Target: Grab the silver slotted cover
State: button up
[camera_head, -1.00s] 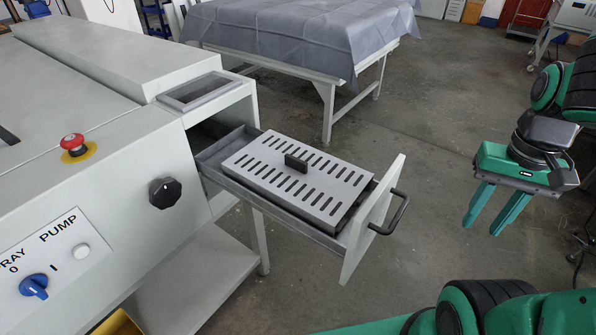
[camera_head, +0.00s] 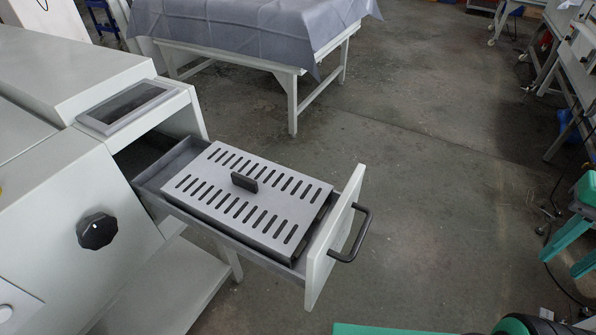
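The silver slotted cover (camera_head: 213,191) lies flat in the open drawer (camera_head: 335,240). It has rows of dark slots and a small dark upright handle (camera_head: 244,182) near its middle. My gripper (camera_head: 567,255) is at the right edge of the view, partly cut off. Its two green fingers are spread apart with nothing seen between them. It is well to the right of the drawer and apart from the cover.
The grey machine (camera_head: 40,190) with a black knob (camera_head: 97,231) stands at left. The drawer front has a dark bar handle (camera_head: 358,236). A cloth-covered table (camera_head: 250,25) stands behind. The floor (camera_head: 440,190) right of the drawer is clear.

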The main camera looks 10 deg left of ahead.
aim_at(268, 207)
jog(key=z, duration=1.15)
jog(key=i, duration=1.25)
jog(key=u, duration=2.4)
